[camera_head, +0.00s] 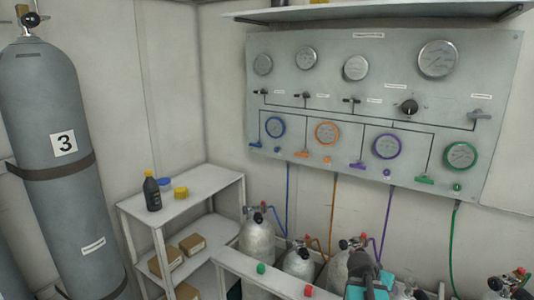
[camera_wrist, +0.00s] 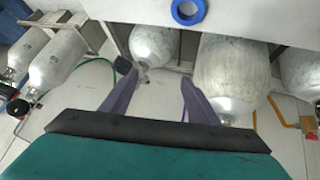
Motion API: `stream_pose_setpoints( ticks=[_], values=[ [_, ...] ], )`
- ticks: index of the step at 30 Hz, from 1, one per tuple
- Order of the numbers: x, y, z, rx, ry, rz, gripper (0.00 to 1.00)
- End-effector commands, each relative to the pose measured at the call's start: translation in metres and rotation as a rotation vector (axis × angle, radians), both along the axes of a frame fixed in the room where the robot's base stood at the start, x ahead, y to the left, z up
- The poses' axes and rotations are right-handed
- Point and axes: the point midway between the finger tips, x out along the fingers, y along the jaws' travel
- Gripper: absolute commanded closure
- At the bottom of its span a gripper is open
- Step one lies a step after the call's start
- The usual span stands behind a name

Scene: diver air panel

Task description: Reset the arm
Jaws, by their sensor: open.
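My gripper (camera_wrist: 158,85) shows in the wrist view with its two purple-grey fingers apart and nothing between them. Beyond the fingers are silver cylinders, one past the gap (camera_wrist: 152,42) and a larger one (camera_wrist: 228,75) to the right. Contact with them is not visible. In the head view, dark and teal parts of my arm show at the bottom, right of centre, in front of the small cylinders. The fingertips cannot be made out there.
A gauge panel (camera_head: 330,85) with coloured hoses hangs on the back wall under a shelf (camera_head: 390,13). A white shelf unit (camera_head: 205,183) holds a dark bottle (camera_head: 152,192) and boxes. A tall grey cylinder (camera_head: 60,200) stands left. A rack (camera_head: 240,263) holds small cylinders (camera_head: 257,237).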

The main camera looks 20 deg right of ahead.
Motion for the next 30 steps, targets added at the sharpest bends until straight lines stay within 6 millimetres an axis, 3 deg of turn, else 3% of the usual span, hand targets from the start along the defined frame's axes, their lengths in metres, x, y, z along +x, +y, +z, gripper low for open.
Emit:
stream_pose_setpoints(
  ticks=[6, 14, 24, 30],
  values=[
    [0.036, 0.085, -0.043, 0.115, 0.095, 0.180, 0.45],
    [0.058, 0.191, -0.088, 0.245, 0.211, 0.402, 0.45],
    [0.057, 0.329, -0.137, 0.403, 0.366, 0.706, 0.45],
    [0.046, 0.390, -0.155, 0.473, 0.435, 0.846, 0.45]
  ],
)
